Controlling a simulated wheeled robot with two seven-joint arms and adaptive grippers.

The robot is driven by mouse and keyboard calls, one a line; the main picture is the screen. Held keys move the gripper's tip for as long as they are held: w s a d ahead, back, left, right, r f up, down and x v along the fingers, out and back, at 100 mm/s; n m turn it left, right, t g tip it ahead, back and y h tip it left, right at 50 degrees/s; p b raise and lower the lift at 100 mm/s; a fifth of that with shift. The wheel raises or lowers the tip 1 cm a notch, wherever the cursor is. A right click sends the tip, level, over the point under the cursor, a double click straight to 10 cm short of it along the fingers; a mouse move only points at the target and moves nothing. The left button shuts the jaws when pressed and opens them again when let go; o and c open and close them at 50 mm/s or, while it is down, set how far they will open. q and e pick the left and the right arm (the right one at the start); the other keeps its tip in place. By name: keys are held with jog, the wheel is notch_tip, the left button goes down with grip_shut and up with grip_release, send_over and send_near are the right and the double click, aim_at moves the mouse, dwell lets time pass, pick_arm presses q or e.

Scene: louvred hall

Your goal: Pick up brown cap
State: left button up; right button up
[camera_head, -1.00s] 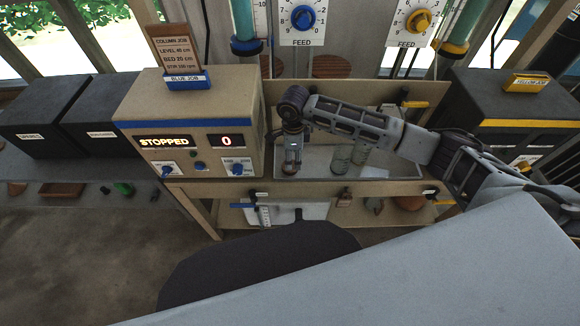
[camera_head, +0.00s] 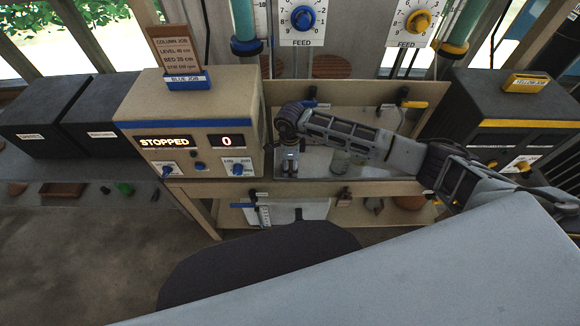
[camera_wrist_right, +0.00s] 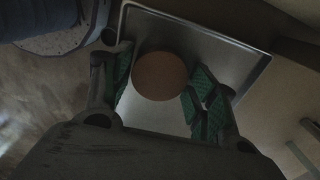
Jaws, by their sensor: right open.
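The brown cap (camera_wrist_right: 159,76) is a flat round disc in the right wrist view, over the metal tray (camera_wrist_right: 238,58). My right gripper (camera_wrist_right: 160,90) is open, with its green-padded fingers on either side of the cap. A gap shows on the left; on the right the pad is very close, and I cannot tell if it touches. In the head view my right gripper (camera_head: 289,164) points down at the left end of the tray (camera_head: 318,157). I cannot make out the cap there. My left gripper is not in view.
The beige control box (camera_head: 190,120), reading STOPPED and 0, stands just left of my right gripper. A dark box (camera_head: 505,105) is at the right. A lower shelf holds several items.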

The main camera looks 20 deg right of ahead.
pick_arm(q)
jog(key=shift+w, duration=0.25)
pick_arm(e)
jog(key=c, duration=0.4)
jog(key=shift+r, duration=0.1)
jog(key=shift+c, duration=0.2)
jog(key=shift+r, duration=0.75)
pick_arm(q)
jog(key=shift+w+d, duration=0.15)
pick_arm(e)
notch_tip(320, 180, up, 26)
jog(key=shift+r, duration=0.15)
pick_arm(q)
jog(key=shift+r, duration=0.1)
pick_arm(e)
jog(key=shift+r, duration=0.15)
